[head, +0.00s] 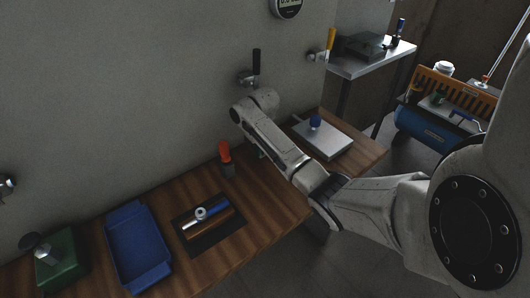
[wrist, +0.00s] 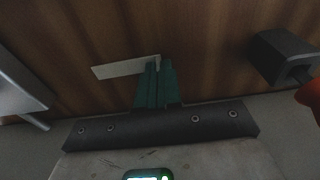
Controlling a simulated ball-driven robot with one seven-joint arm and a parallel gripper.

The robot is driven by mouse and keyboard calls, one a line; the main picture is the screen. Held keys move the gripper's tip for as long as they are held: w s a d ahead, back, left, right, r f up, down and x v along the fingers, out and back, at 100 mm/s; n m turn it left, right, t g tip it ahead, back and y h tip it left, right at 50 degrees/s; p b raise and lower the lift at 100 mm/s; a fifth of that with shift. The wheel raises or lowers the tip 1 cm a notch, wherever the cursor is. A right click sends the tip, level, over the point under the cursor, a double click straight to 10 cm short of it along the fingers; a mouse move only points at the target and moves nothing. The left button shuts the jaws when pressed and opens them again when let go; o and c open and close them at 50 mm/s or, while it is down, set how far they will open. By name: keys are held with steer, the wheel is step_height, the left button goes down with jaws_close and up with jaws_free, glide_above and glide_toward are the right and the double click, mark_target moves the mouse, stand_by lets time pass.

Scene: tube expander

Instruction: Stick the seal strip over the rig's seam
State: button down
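My gripper's teal fingers (wrist: 156,72) are close together in the wrist view. The right end of a pale strip, which looks like the seal strip (wrist: 122,68), sits in the narrow gap at their tips. The strip sticks out to the left over the wooden table; its height above the wood is hard to judge. The rig appears to be the tube assembly (head: 207,213), with silver, blue and copper-coloured parts, on a black mat (head: 222,238). It is apart from my gripper. Its seam cannot be made out.
An orange-handled tool in a dark block (head: 228,170) stands between my gripper and the rig. A silver plate with a blue knob (head: 329,145) lies on the other side. A blue tray (head: 137,245) and green box (head: 62,258) stand at the left. A wall (head: 120,90) backs the table.

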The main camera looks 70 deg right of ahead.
steer(key=shift+r+p, duration=2.8)
steer(key=shift+r, duration=0.05)
steer(key=shift+w+r+p, duration=0.1)
steer(key=shift+r+p, duration=0.2)
steer(key=shift+r, duration=1.1)
